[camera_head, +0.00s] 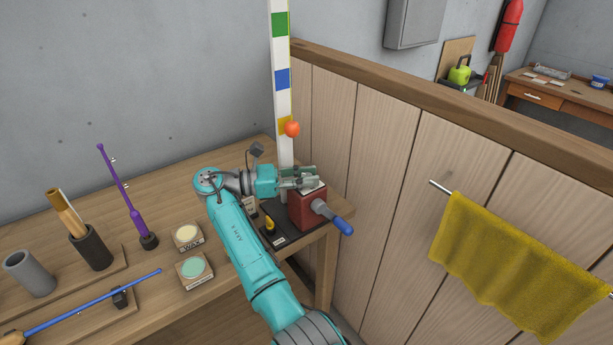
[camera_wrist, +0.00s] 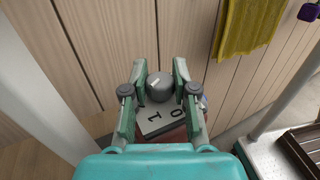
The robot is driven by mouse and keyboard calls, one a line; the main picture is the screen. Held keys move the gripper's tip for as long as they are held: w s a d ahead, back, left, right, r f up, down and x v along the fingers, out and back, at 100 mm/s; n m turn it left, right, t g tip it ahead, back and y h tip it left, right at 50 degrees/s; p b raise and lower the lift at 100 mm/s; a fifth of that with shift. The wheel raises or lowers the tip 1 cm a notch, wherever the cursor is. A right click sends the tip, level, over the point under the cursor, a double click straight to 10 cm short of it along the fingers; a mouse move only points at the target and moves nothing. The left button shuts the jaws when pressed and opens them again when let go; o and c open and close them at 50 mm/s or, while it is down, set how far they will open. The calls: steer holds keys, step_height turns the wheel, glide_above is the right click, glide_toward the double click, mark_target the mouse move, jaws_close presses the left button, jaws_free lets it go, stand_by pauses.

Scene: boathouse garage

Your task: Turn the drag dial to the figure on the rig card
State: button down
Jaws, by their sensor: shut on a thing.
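The drag dial (camera_wrist: 160,88) is a round grey knob with a short white mark toward its upper left in the wrist view. It sits over a pale plate (camera_wrist: 152,128) that shows the figures 0 and 1; its other figures are hidden. My gripper (camera_wrist: 160,76) is shut on the dial, one finger on each side. In the head view my gripper (camera_head: 308,178) is at the top of a dark red box (camera_head: 302,211) with a blue-handled crank (camera_head: 338,222), and it hides the dial. I cannot make out a readable rig card.
A tall white pole (camera_head: 282,100) with coloured bands stands right behind my gripper, with an orange ball (camera_head: 292,128) beside it. A wooden partition (camera_head: 385,130) runs close on the right. Wax tins (camera_head: 194,270) and rods stand on the bench to the left. A yellow towel (camera_head: 510,265) hangs at right.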

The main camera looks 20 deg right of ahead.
steer(key=shift+f, duration=0.1)
steer(key=c, duration=0.9)
jaws_free()
steer(key=shift+n+t, duration=0.3)
steer(key=shift+t, duration=0.2)
